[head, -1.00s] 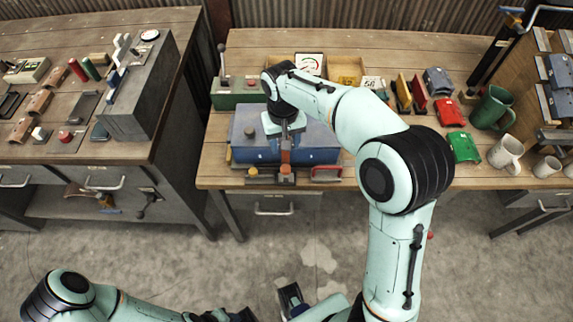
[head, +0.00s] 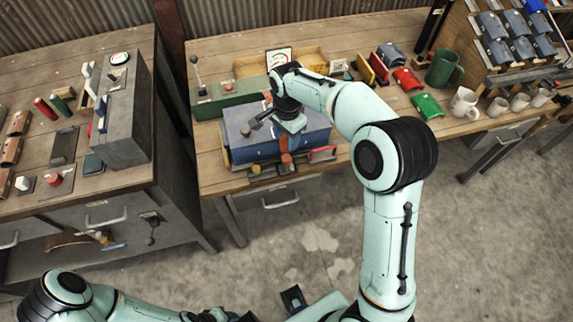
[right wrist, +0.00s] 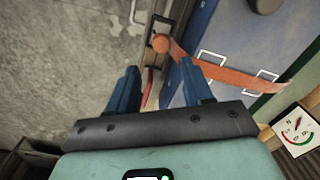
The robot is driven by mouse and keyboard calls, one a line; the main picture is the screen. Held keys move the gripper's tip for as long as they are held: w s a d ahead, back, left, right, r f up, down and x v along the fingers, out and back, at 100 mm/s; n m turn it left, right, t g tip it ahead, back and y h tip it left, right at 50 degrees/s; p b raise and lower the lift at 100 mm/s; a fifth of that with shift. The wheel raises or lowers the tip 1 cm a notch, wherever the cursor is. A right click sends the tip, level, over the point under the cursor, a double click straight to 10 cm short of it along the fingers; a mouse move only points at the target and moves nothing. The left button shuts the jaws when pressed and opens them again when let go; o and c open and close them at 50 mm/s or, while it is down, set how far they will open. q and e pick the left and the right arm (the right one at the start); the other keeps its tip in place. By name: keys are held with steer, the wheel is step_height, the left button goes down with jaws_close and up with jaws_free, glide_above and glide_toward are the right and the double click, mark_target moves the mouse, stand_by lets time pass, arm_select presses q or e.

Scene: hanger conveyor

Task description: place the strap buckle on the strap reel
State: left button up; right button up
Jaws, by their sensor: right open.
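A blue case (head: 300,143) sits on the workbench with an orange strap (right wrist: 235,76) across its top. In the right wrist view the strap passes by pale metal loops (right wrist: 210,62) and ends in a round orange piece (right wrist: 161,43) at a dark metal fitting on the case's front side. I cannot tell for sure which part is the buckle and which the reel. My right gripper (right wrist: 158,80) is open and empty over the case's front edge, apart from the round orange piece. In the head view my right wrist hides part of the case top. My left gripper's jaws are not clearly visible.
A green box with a lever (head: 230,100) stands behind the case. A red piece (head: 322,154) lies at its front right. A grey cabinet (head: 125,115) is on the left bench.

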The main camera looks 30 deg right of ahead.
mark_target(286, 158)
step_height(286, 158, down, 7)
steer(key=shift+f, duration=0.1)
steer(key=shift+w+d+f, duration=0.1)
steer(key=shift+w+f, duration=0.05)
steer(key=shift+f, duration=1.2)
steer(key=shift+w+d+f, duration=0.1)
steer(key=shift+w+f, duration=0.05)
steer(key=shift+f, duration=1.2)
steer(key=c, duration=0.9)
step_height(286, 158, up, 20)
steer(key=shift+r+p, duration=0.1)
steer(key=shift+p, duration=0.7)
